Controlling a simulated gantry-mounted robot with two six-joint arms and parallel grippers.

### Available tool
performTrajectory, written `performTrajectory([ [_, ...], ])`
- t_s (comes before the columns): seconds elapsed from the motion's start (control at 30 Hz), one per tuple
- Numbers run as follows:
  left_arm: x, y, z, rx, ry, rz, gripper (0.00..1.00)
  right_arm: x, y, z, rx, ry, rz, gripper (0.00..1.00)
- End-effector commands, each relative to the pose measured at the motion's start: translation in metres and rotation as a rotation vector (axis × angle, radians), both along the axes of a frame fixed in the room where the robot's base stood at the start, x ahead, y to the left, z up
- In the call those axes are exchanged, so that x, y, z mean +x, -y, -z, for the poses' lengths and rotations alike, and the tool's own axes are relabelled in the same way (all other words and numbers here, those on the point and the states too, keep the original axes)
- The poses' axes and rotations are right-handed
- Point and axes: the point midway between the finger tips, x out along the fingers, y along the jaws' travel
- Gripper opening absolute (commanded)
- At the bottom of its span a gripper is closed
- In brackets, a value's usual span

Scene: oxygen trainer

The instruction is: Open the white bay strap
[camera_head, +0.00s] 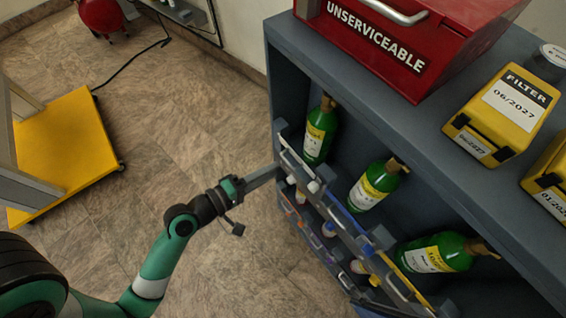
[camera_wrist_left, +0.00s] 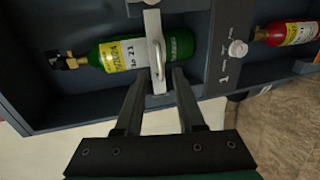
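The white strap (camera_wrist_left: 152,30) crosses in front of a green bottle (camera_wrist_left: 185,47) in the left wrist view, with a metal handle on its end. It also shows as a pale bar across the first bay in the head view (camera_head: 299,164). My left gripper (camera_wrist_left: 160,76) points at the strap's handle end. Its two dark fingers are apart, one on each side of that end; I cannot tell whether they touch it. In the head view my left gripper (camera_head: 272,176) reaches the rack's left edge. My right gripper is not in view.
A red UNSERVICEABLE box (camera_head: 400,45) and yellow filter boxes (camera_head: 503,112) stand on top.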

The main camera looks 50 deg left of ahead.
Motion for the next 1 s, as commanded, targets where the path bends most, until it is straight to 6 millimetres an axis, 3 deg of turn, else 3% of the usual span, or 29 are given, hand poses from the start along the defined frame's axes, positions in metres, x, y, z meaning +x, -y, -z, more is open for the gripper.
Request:
performTrajectory([
  [0.2, 0.039, 0.001, 0.01, 0.0, 0.002, 0.001, 0.38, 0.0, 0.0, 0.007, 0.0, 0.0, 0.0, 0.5],
  [0.57, 0.048, 0.001, 0.011, -0.001, -0.001, -0.001, 0.38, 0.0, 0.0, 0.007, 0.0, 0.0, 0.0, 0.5],
  [0.8, 0.047, 0.001, 0.011, -0.001, -0.001, -0.001, 0.0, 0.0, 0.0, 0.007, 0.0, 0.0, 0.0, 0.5],
  [1.0, 0.047, 0.001, 0.011, -0.001, 0.0, -0.001, 0.0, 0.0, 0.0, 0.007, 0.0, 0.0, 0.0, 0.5],
])
